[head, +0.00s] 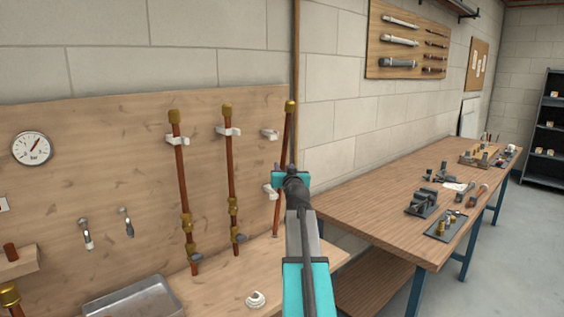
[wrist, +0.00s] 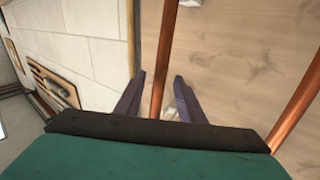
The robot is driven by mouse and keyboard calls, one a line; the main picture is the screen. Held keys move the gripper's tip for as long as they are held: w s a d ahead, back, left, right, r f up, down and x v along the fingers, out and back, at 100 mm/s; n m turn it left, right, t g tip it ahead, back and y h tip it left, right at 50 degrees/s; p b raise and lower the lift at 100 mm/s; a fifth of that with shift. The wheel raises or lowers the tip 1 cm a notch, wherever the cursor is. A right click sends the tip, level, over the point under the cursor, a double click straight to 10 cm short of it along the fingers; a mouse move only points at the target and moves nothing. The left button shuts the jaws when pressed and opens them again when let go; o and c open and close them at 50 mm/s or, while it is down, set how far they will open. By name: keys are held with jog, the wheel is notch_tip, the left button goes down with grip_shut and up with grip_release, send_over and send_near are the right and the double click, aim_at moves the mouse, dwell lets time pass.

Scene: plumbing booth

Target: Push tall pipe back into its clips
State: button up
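The tall pipe (head: 288,135) is copper with a brass cap, at the right end of the wooden panel. Its top leans to the right, apart from the upper white clip (head: 270,134). The lower clip (head: 270,191) is beside it, partly hidden by my gripper (head: 284,172). My gripper is at the pipe's middle. In the wrist view, the dark fingers (wrist: 159,76) are spread, with the pipe (wrist: 163,60) running between them and gaps on both sides. I cannot tell how deep it sits between them. A white clip shows blurred behind the pipe in the wrist view (wrist: 171,113).
Two other copper pipes (head: 182,165) (head: 230,165) stand in clips to the left. A metal tray (head: 135,298) and a white fitting (head: 256,299) lie below. A workbench (head: 385,205) with a vise (head: 423,202) is at the right. A pressure gauge (head: 32,149) hangs far left.

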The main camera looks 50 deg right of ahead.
jog(key=p+x, duration=0.1)
jog(key=x, duration=0.6)
jog(key=shift+w+d, duration=0.25)
jog(key=shift+w, duration=0.05)
dwell(0.3)
grip_shut()
